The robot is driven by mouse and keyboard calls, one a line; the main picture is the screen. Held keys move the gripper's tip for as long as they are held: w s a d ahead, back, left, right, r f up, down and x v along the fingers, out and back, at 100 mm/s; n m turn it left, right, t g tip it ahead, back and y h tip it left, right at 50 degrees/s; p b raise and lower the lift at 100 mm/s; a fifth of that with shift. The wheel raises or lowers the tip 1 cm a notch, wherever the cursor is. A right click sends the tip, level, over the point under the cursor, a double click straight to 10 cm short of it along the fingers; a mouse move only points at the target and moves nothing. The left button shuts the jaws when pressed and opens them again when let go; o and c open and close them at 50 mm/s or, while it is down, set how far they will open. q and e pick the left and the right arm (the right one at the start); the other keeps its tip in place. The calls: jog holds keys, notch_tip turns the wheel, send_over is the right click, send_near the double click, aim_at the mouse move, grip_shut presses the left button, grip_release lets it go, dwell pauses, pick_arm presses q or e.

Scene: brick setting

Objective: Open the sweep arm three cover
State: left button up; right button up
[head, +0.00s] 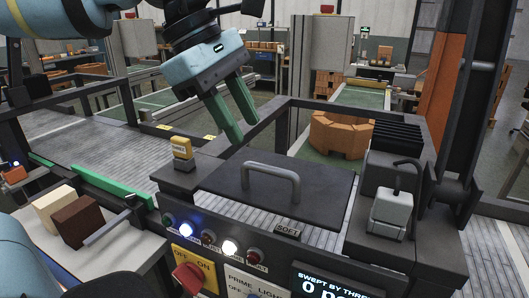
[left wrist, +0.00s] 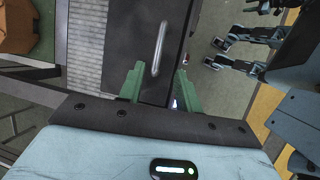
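The cover is a dark flat plate (head: 225,183) with a grey bar handle (head: 271,170), lying flat over a ribbed conveyor bed. My right gripper is not seen.
A control panel with lit buttons (head: 229,247), a red knob (head: 188,277) and a display (head: 335,285) fronts the cover. A grey latch-like block (head: 391,213) stands right. Orange blocks (head: 340,134) sit behind. Cream and brown blocks (head: 76,222) lie at left. A dark frame surrounds the bed.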

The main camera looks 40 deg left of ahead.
aim_at(261, 167)
pick_arm(q)
jog(key=x, duration=0.7)
jog(key=shift+w+d+f, duration=0.1)
jog(key=shift+w, duration=0.05)
grip_shut()
